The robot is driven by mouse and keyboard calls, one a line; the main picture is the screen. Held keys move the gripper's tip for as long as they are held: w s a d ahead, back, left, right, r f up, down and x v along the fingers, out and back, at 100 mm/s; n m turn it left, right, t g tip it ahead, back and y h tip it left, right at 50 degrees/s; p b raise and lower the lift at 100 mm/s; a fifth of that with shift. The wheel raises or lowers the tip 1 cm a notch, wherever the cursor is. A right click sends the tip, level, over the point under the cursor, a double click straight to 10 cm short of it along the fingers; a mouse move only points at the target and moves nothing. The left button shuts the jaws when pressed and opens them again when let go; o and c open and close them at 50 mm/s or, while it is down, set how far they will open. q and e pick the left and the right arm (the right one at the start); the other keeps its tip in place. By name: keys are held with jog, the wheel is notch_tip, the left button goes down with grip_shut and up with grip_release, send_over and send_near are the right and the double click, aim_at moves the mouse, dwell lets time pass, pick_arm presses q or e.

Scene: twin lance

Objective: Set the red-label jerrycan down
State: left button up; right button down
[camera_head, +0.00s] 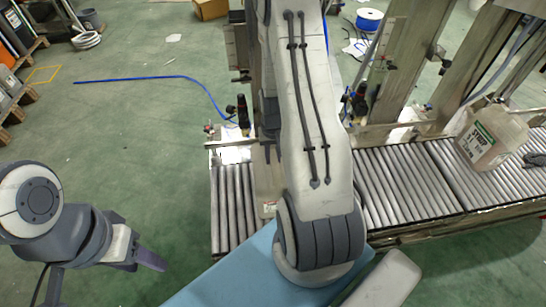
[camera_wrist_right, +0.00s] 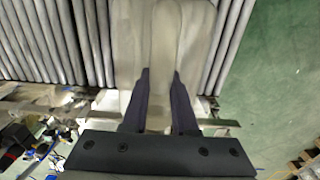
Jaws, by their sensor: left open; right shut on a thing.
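In the right wrist view, a pale, whitish jerrycan (camera_wrist_right: 205,35) fills the top middle. My right gripper (camera_wrist_right: 160,100) is shut on its handle, with one dark finger on each side. No label shows on it, so its colour cannot be told. Metal rollers lie behind it; whether it touches them cannot be told. In the head view my right arm hides this gripper and the held can. My left gripper (camera_head: 150,262) is open at the lower left over the floor, away from the conveyor. Another jerrycan (camera_head: 487,140), with a green label, stands on the conveyor at the right.
The roller conveyor (camera_head: 400,180) runs across the right, with a shorter roller section (camera_head: 232,200) left of my arm. Metal frame posts (camera_head: 370,80) rise behind it. A blue hose (camera_head: 150,77) lies on the green floor. A cardboard box (camera_head: 211,8) is at the back.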

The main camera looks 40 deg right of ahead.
jog(key=c, duration=1.1)
grip_release()
jog(key=shift+f, duration=0.1)
jog(key=o, duration=0.4)
